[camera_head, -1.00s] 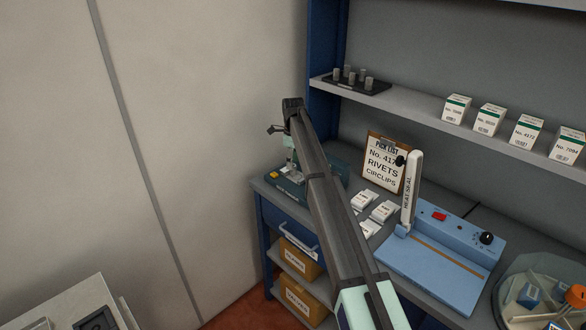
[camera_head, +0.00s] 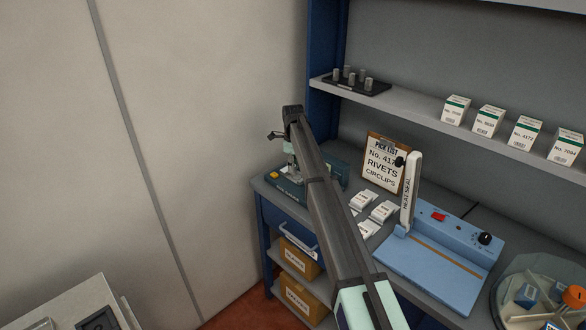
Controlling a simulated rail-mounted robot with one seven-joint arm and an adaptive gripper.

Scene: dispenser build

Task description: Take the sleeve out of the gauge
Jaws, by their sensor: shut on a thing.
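The gauge appears to be the low teal device (camera_head: 284,187) at the left end of the bench, partly hidden behind my arm. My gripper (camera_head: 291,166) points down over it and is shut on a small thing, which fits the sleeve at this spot. The sleeve itself is too small and too covered to make out. I cannot tell how deep it sits in the gauge.
A pick list board (camera_head: 384,165), small white packs (camera_head: 363,201), a blue heat sealer (camera_head: 440,246) and a round clear-topped container (camera_head: 545,290) occupy the bench.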

